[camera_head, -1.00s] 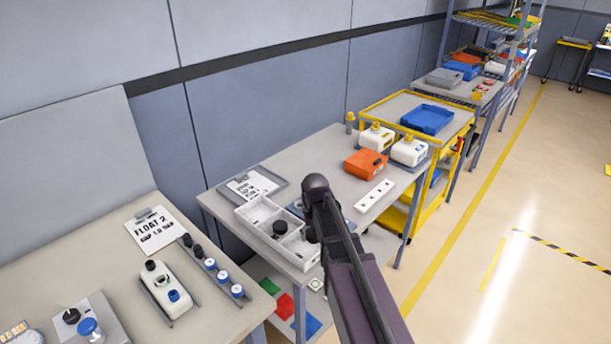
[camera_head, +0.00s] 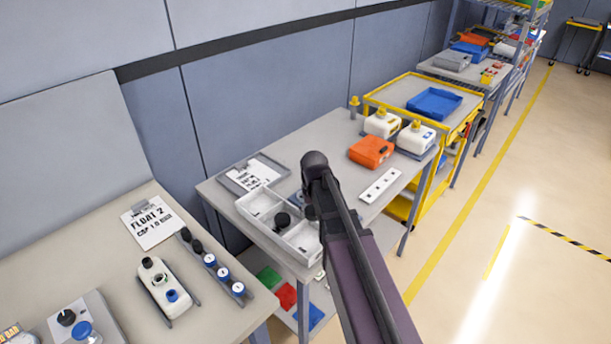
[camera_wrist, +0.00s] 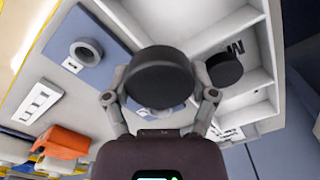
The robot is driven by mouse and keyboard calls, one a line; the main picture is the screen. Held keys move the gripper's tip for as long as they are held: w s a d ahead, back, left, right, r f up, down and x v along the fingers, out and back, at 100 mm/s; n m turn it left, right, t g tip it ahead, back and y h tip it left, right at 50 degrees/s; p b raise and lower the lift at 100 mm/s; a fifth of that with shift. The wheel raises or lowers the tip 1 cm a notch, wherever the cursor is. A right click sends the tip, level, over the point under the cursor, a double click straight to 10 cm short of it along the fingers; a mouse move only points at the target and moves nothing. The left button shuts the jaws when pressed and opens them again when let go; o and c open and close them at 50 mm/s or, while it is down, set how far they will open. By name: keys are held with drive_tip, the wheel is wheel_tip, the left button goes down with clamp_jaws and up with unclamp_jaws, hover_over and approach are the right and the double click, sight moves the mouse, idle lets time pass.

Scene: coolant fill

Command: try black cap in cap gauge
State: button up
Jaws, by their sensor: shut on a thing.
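My gripper (camera_wrist: 160,98) is shut on a black cap (camera_wrist: 158,76), its two fingers on either side of it in the wrist view. A grey ring with a dark opening (camera_wrist: 86,51), which looks like the cap gauge, stands on a blue plate (camera_wrist: 107,72) with a small white label. The held cap appears beside the ring in this view, apart from it; its height above the table is unclear. Another black cap (camera_wrist: 224,70) lies in a white divided tray (camera_wrist: 262,72). In the head view my arm hides the gripper, the held cap and the ring.
The tray (camera_head: 262,236) stands at the table's front left, with that loose cap (camera_head: 283,220) inside. An orange case (camera_head: 371,152), white jugs (camera_head: 415,138) and a white strip with holes (camera_head: 380,185) stand to the right.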

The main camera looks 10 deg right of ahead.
drive_tip(key=shift+w, duration=0.1)
drive_tip(key=w+r+p, duration=0.1)
drive_tip(key=w, duration=1.5)
drive_tip(key=shift+r+p, duration=0.3)
drive_tip(key=shift+s, duration=0.1)
drive_tip(key=shift+d+f+b, duration=0.1)
drive_tip(key=shift+f+b, duration=2.6)
drive_tip(key=shift+f+b, duration=1)
drive_tip(key=o, duration=0.9)
